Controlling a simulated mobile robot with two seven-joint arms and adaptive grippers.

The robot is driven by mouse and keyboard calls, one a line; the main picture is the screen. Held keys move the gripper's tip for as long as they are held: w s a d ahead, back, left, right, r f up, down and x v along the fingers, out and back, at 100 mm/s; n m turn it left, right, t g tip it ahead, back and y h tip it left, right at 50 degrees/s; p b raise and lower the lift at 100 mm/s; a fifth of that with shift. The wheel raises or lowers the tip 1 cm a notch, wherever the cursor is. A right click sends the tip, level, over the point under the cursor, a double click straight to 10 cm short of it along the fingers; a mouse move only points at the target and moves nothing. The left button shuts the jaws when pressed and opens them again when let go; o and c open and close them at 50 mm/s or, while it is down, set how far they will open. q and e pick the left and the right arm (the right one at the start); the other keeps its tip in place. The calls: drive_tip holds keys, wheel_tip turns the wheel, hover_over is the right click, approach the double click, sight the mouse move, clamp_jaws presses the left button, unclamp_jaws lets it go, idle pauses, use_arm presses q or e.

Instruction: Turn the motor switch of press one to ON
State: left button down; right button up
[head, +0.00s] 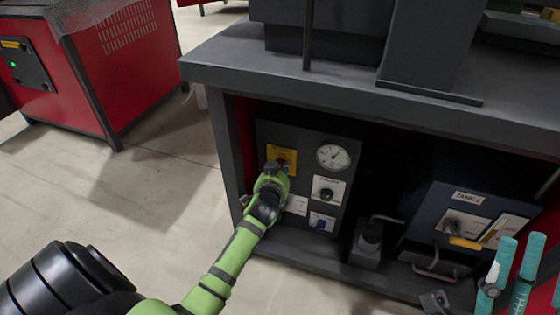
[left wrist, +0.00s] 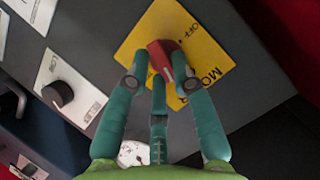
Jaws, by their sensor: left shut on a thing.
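The motor switch is a red knob (left wrist: 165,58) on a yellow plate (left wrist: 142,33) in the left wrist view. The plate carries the words OFF and MOTOR; I cannot tell which mark the knob points at. In the head view the yellow plate (head: 273,154) is at the upper left of a dark control panel (head: 330,138). My left gripper (left wrist: 160,75) is shut on the red knob, its teal fingers on both sides of it. In the head view the left gripper (head: 275,172) hides much of the knob. My right gripper (head: 520,270) is partly visible at the lower right, away from the panel.
A round gauge (head: 333,156) and a black knob (head: 326,192) are close beside the switch. The panel sits recessed under a grey bench top (head: 300,82). A blue tank panel (head: 462,222) is at the right. Open floor (head: 150,190) is at the left.

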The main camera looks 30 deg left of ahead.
drive_tip(key=w+f+m+g+h+p, duration=0.35)
drive_tip(key=w+f+g+h, duration=0.45)
drive_tip(key=f, duration=0.4)
use_arm(q)
drive_tip(key=shift+s+a+f+n+h+p, duration=0.2)
drive_tip(key=shift+n+h+p, duration=0.35)
drive_tip(key=shift+n, duration=0.25)
drive_tip(key=shift+s+a+f+n+h+p, duration=0.1)
drive_tip(key=shift+a+n+h+p, duration=0.1)
drive_tip(key=shift+n+h+p, duration=0.45)
use_arm(e)
drive_tip(key=s+d+f+g+h, duration=0.1)
drive_tip(key=d+f+g, duration=0.1)
drive_tip(key=f, duration=0.4)
drive_tip(key=s+d+f+g+h, duration=0.1)
drive_tip(key=d+f+g+h, duration=0.1)
drive_tip(key=f+g, duration=0.3)
drive_tip(key=shift+s+d+f, duration=0.35)
drive_tip(key=shift+d+f, duration=0.35)
drive_tip(key=shift+f, duration=0.2)
drive_tip(key=shift+m, duration=0.25)
use_arm(q)
drive_tip(key=c, duration=1.1)
unclamp_jaws()
drive_tip(key=shift+w, duration=0.1)
drive_tip(key=shift+r, duration=0.1)
use_arm(e)
drive_tip(key=shift+w+a, duration=0.1)
use_arm(q)
drive_tip(key=shift+w+d+r, duration=0.1)
